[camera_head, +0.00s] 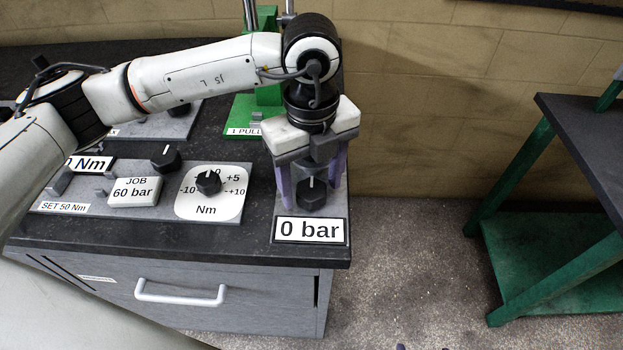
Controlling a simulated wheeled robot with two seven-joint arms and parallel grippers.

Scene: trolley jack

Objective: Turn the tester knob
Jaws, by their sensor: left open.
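The tester panel (334,208) is a grey plate at the right end of the bench, with a sign reading "0 bar" (310,230) at its front. A black knob (312,195) with a white pointer mark stands on it, the mark pointing up in the picture. My left gripper (311,196) points down over this panel. Its two purple fingers are open, one on each side of the knob. I cannot tell whether they touch it. The gripper body hides the back of the panel. My right gripper is not in view.
Left of it, a panel has a dial knob (208,183) marked "Nm", another black knob (166,158) and a "JOB 60 bar" plate (135,191). A green stand (240,111) is behind. Floor is clear between the bench and a green-legged table (590,150).

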